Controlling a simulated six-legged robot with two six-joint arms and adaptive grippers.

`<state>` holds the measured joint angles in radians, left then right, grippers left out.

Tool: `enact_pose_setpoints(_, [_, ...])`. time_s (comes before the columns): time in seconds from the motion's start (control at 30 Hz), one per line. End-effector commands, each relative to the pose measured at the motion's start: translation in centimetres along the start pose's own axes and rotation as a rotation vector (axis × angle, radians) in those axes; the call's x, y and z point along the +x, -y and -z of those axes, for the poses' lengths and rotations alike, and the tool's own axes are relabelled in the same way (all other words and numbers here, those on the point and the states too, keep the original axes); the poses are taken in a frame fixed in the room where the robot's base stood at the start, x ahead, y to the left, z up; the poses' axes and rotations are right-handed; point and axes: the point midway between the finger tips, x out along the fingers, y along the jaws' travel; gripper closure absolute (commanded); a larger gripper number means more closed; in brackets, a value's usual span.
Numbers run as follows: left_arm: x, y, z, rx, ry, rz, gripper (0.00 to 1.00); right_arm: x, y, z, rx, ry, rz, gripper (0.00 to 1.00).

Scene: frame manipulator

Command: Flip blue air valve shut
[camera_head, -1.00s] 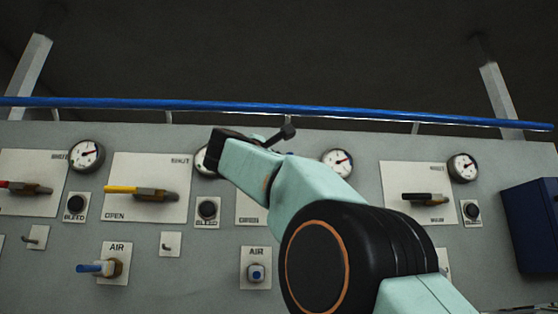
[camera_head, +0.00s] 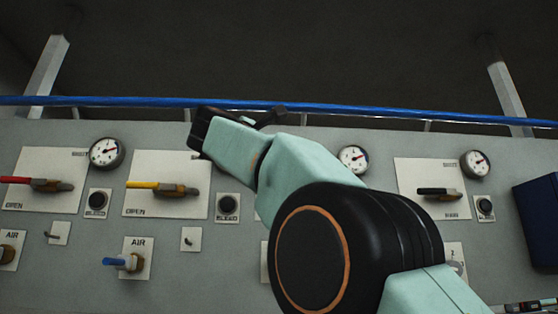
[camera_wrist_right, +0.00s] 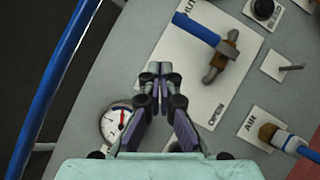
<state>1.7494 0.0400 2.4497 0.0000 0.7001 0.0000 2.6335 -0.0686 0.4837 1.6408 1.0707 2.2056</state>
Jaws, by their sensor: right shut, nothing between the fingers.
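In the head view, a small blue-handled air valve (camera_head: 120,262) sits on a white AIR plate (camera_head: 146,248) at lower left, its handle pointing left. In the right wrist view, a blue-handled AIR valve (camera_wrist_right: 291,142) sits at lower right. A larger blue-handled valve (camera_wrist_right: 198,28) is on the white SHUT/OPEN plate (camera_wrist_right: 180,60), its brass body (camera_wrist_right: 220,58) at the handle's end. My right gripper (camera_wrist_right: 158,72) is shut and empty, its tips over this plate's left side, apart from both blue valves. My left gripper is not in view.
A blue rail (camera_head: 350,110) runs along the panel's top edge. Red (camera_head: 18,180), yellow (camera_head: 145,185) and black (camera_head: 438,191) valve handles and several gauges line the grey panel. A dark blue box (camera_head: 540,220) is at right. My right arm hides the panel's middle.

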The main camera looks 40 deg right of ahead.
Motion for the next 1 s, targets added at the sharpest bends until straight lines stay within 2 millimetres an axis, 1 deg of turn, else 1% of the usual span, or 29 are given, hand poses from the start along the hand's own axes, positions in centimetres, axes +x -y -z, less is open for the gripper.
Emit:
enact_pose_setpoints(0.03, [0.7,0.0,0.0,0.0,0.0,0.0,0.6,-1.2,-0.1,-0.1,0.001,0.001,-0.003,1.0])
enact_pose_setpoints(0.1, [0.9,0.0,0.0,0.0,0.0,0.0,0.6,-2.3,-0.4,-0.2,0.0,0.001,-0.002,1.0])
enact_pose_setpoints(0.2, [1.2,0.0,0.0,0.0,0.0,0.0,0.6,-3.6,-0.8,-0.3,0.001,0.001,-0.001,1.0])
enact_pose_setpoints(0.33, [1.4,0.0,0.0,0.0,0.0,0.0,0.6,-4.7,-1.1,-0.4,0.001,0.001,0.0,1.0])
enact_pose_setpoints(0.5, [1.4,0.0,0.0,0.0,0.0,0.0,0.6,-5.1,-1.3,-0.4,0.0,0.001,0.001,1.0])
enact_pose_setpoints(1.0, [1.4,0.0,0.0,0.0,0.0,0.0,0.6,-5.1,-1.4,-0.2,0.0,0.0,0.001,1.0])
